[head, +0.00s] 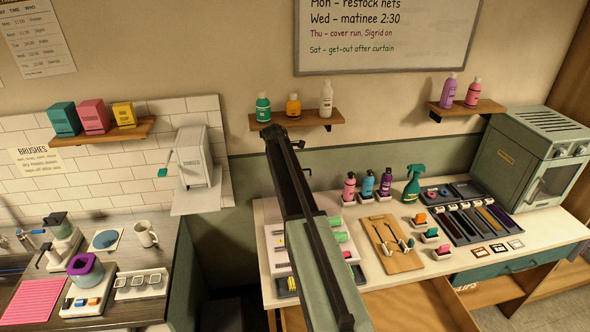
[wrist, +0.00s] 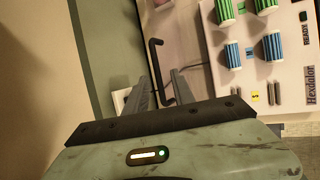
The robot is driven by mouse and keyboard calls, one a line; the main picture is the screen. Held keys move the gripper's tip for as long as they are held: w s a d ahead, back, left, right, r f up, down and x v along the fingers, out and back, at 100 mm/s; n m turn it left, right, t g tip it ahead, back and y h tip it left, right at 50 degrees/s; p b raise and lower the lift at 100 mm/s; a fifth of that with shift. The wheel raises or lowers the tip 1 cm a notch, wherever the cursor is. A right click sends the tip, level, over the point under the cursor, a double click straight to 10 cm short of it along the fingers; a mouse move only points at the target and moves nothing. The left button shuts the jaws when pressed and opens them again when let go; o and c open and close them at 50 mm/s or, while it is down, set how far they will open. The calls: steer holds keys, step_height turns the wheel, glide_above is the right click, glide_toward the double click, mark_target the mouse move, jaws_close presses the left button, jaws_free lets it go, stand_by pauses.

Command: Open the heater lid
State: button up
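The heater (wrist: 285,90) is a white panel with green and blue striped rollers and a "READY" mark, at the upper right of the wrist view. In the head view the heater (head: 279,269) stands at the counter's left end, partly hidden behind my arm. A dark bent handle bar (wrist: 156,68) shows left of the rollers, beside a brownish pane (wrist: 185,35) that may be the lid; I cannot tell how far it is raised. My gripper (wrist: 162,78) is open, its grey fingers apart on either side of the bar. I cannot tell whether they touch it. The fingertips are hidden in the head view.
Right of the heater are a wooden board with tools (head: 392,245), several bottles (head: 367,184) and a compartment tray (head: 470,218). A shelf with bottles (head: 296,119) hangs on the wall behind my arm. A grey-green cabinet (head: 530,160) stands at the far right.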

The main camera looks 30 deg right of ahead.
steer(key=p+v, duration=0.6)
steer(key=v, duration=0.1)
steer(key=shift+r, duration=0.25)
steer(key=s+a+f+m+y+b, duration=0.1)
steer(key=s+a+f+m+b, duration=0.3)
steer(key=s+a, duration=0.6)
steer(key=s+a+f+m+g+y+b, duration=0.1)
steer(key=s+a+f+m+y+b, duration=0.1)
steer(key=s+a+f+m+b, duration=0.3)
steer(key=s+a+f+m+g+y+b, duration=0.1)
steer(key=s+a+f+m+b, duration=0.3)
steer(key=s+a+f+b, duration=0.5)
steer(key=s+a+f, duration=0.2)
steer(key=s+a, duration=0.1)
steer(key=s, duration=0.1)
steer(key=s+a+f+y, duration=0.1)
steer(key=s+a, duration=0.1)
steer(key=s, duration=0.3)
steer(key=shift+s+a+f+m+b, duration=0.2)
steer(key=shift+a+f+m+b, duration=0.1)
steer(key=shift+a+f+m, duration=0.1)
